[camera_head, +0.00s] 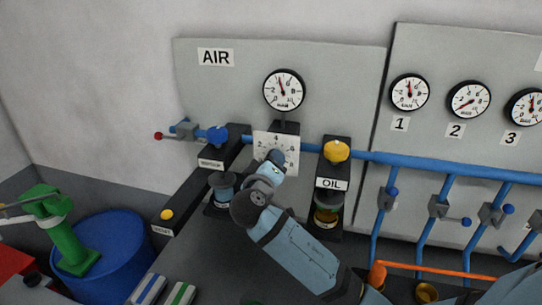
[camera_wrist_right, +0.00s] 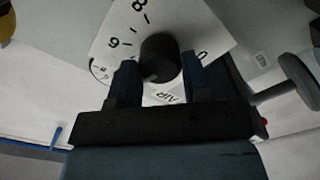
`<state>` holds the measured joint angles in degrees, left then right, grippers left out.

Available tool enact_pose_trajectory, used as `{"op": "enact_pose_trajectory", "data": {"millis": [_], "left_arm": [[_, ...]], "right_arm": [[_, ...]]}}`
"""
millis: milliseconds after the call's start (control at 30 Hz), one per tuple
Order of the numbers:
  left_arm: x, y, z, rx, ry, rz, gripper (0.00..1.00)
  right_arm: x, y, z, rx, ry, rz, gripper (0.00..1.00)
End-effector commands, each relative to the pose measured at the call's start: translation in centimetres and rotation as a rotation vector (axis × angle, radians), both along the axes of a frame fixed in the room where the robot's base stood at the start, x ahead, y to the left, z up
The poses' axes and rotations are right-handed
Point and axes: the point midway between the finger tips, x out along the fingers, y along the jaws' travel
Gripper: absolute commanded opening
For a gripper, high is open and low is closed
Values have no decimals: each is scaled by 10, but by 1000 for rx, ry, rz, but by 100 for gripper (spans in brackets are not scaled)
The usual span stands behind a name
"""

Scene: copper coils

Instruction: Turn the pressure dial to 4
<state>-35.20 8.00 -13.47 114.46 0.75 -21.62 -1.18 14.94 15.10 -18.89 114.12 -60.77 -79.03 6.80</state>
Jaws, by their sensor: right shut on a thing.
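The pressure dial is a white square plate with numbers (camera_head: 289,142) around a black knob (camera_wrist_right: 159,55), below the AIR panel's round gauge (camera_head: 284,90). My right gripper (camera_head: 277,158) reaches up to the plate and covers the knob in the head view. In the right wrist view its two dark blue fingers (camera_wrist_right: 160,72) are on either side of the knob, shut on it. The plate's 8, 6 and 0 show there; other numbers are hidden by the fingers. The knob's exact setting cannot be read. The gauge's red needle points up and slightly left. My left gripper is not in view.
A blue valve knob (camera_head: 217,135) is left of the dial, and a yellow-topped OIL unit (camera_head: 337,150) stands close on its right. A blue pipe (camera_head: 430,165) runs to the right with several valves below. A blue barrel (camera_head: 108,250) is at the lower left.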

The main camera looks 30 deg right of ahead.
Motion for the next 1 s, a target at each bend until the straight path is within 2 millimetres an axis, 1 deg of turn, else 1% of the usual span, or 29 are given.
{"op": "enact_pose_trajectory", "data": {"millis": [33,300,533,967,1000], "left_arm": [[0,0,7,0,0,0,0],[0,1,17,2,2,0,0],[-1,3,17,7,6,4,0],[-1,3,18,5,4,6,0],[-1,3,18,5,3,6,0]], "right_arm": [[0,0,2,-19,26,1,20],[0,0,1,-106,127,1,20],[0,1,0,-136,161,1,20],[0,1,-1,-141,166,1,20],[0,1,-1,-141,166,1,51]]}}
